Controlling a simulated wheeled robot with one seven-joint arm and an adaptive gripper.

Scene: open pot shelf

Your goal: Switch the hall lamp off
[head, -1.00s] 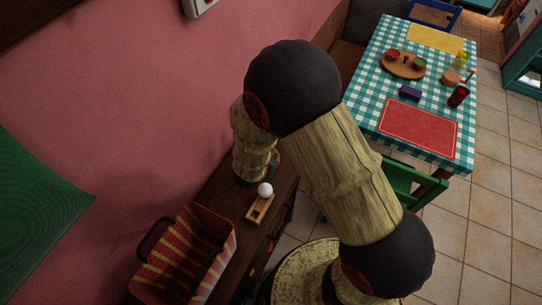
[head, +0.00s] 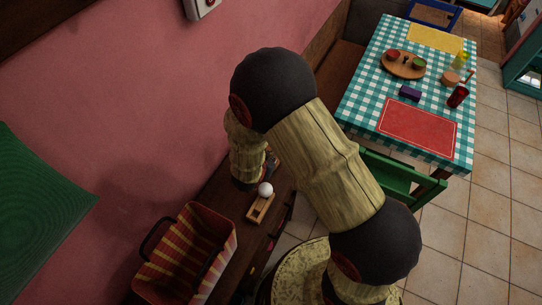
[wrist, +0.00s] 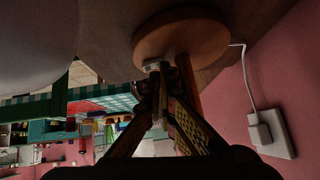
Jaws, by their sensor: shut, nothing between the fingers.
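In the wrist view, a round wooden base (wrist: 200,38), probably the hall lamp's, stands on a dark surface, with a wooden stem (wrist: 190,80) partly hidden behind my fingers. A small pale part (wrist: 153,66), perhaps the switch, sits at its edge by my fingertips. I cannot tell whether they touch it. My gripper (wrist: 166,72) is shut and empty. A white cord (wrist: 247,80) runs to a plug (wrist: 260,131) in the wall socket (wrist: 280,140). The lamp's top and whether it is lit do not show. In the head view my arm hides the lamp.
In the head view, a white ball (head: 265,189) on a wooden holder (head: 261,208) is close to my wrist. A striped basket (head: 186,252) stands at the shelf's near end. The pink wall (head: 130,90) runs alongside. A checked table (head: 365,105) and green chair (head: 385,180) stand right.

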